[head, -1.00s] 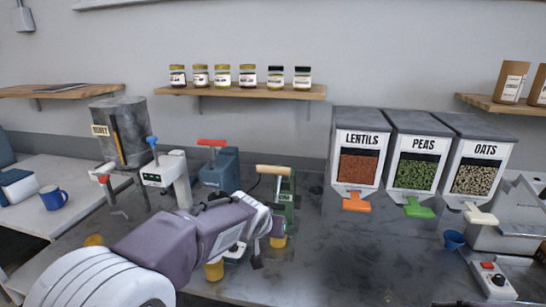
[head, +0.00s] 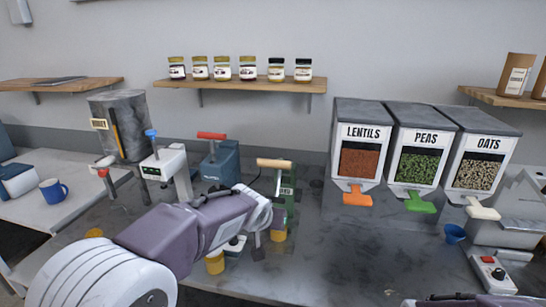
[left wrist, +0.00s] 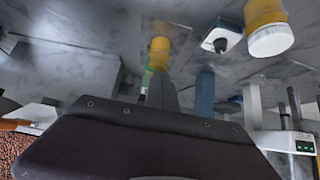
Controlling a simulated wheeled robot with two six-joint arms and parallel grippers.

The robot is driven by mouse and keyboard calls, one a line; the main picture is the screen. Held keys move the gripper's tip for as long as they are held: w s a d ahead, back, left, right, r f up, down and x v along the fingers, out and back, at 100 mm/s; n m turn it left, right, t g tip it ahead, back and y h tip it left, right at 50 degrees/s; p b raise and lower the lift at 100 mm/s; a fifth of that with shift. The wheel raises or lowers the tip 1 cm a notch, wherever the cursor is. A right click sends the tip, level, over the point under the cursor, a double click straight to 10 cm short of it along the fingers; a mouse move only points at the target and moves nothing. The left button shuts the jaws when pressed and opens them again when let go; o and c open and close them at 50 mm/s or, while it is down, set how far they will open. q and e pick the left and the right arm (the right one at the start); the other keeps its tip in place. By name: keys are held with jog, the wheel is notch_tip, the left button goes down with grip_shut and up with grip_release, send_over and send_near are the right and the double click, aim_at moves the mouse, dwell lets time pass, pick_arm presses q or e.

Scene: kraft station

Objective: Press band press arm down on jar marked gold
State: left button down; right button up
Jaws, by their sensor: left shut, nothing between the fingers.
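The green band press (head: 291,205) stands mid-counter, with its pale wooden handle (head: 274,163) raised at the top. A yellow jar (head: 279,235) sits at its foot; it also shows in the left wrist view (left wrist: 160,46). I cannot read any gold marking. My left gripper (head: 257,251) is shut and empty, just left of this jar and in front of the press, below the handle. Its fingers (left wrist: 163,92) point toward the jar in the left wrist view. A second yellow jar (head: 215,264) with a white lid (left wrist: 270,40) stands nearer, partly behind my left arm.
A blue press with a red handle (head: 212,135) and a white machine (head: 165,168) stand left of the band press. A small white device with a black knob (left wrist: 220,41) is beside the nearer jar. Dispensers (head: 360,150) stand right; the counter before them is mostly clear.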

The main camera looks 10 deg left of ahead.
pick_arm(q)
notch_tip(320, 180, up, 14)
jog(key=s+p, duration=0.1)
jog(key=p, duration=0.3)
jog(key=shift+s+f+p, duration=0.2)
jog(key=shift+s+p, duration=0.15)
jog(key=shift+s, duration=0.05)
jog(key=s+a+f+n+g, duration=0.1)
jog(key=s+a+f+g, duration=0.2)
jog(key=f, duration=0.4)
jog(key=s+a+f+g, duration=0.1)
jog(key=s+a+f, duration=0.2)
jog(key=s+f, duration=0.35)
jog(key=s+f+g, duration=0.3)
jog(key=s+f, duration=0.9)
jog(key=f, duration=0.1)
jog(key=shift+s, duration=0.35)
jog(key=shift+d+f, duration=0.1)
